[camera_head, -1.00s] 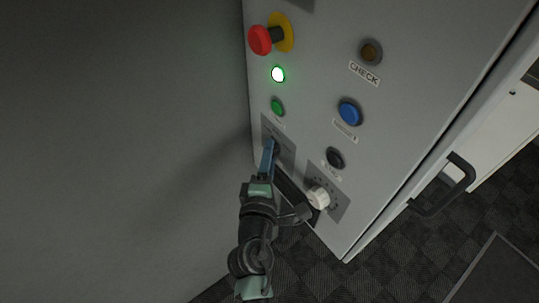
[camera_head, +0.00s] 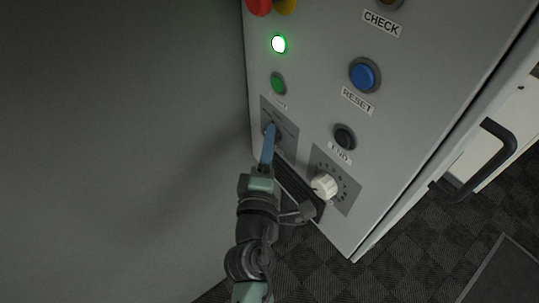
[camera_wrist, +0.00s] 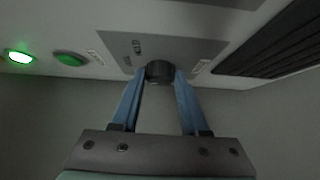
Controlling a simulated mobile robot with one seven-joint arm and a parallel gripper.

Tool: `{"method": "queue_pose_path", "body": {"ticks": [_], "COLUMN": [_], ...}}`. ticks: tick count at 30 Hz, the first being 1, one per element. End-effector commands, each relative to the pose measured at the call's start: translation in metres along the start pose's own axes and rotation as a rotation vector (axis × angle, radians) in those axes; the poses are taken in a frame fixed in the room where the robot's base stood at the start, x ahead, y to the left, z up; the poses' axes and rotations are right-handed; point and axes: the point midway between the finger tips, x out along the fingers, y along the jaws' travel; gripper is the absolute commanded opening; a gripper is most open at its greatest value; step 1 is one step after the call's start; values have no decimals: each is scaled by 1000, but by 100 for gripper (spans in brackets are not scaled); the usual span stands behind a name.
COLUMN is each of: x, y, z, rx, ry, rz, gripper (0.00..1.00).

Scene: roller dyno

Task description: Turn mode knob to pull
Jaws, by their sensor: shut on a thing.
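The mode knob (camera_wrist: 159,70) is a dark round knob on a grey label plate (camera_wrist: 200,48) with small printed markings in the wrist view. My gripper (camera_wrist: 160,78) has one blue finger on each side of the knob and is shut on it. In the head view my gripper (camera_head: 269,130) reaches the same plate (camera_head: 290,131) at the panel's lower left, and its fingers mostly hide the knob. The knob's pointer and the marking it faces are too small and dark to read.
A white dial (camera_head: 324,186) sits to the right of my gripper. A lit green lamp (camera_head: 279,44), a green button (camera_head: 278,83), a blue RESET button (camera_head: 364,75) and a black button (camera_head: 344,137) are above. A dark vent (camera_wrist: 280,48) and door handle (camera_head: 487,160) stick out nearby.

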Motion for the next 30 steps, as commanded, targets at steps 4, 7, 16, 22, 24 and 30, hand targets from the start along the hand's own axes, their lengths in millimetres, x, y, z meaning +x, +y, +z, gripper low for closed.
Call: {"method": "queue_pose_path", "body": {"ticks": [4, 7, 16, 22, 24, 30], "x": [0, 0, 0, 1, 1, 1], "y": [-13, -14, -17, -18, -18, -17], "z": [0, 0, -1, -1, -2, -2], "rx": [58, 96, 207, 279, 303, 362], "ry": [1, 2, 1, 2, 2, 2], "rz": [60, 98, 208, 280, 304, 361], "gripper": [0, 0, 0, 0, 0, 0]}}
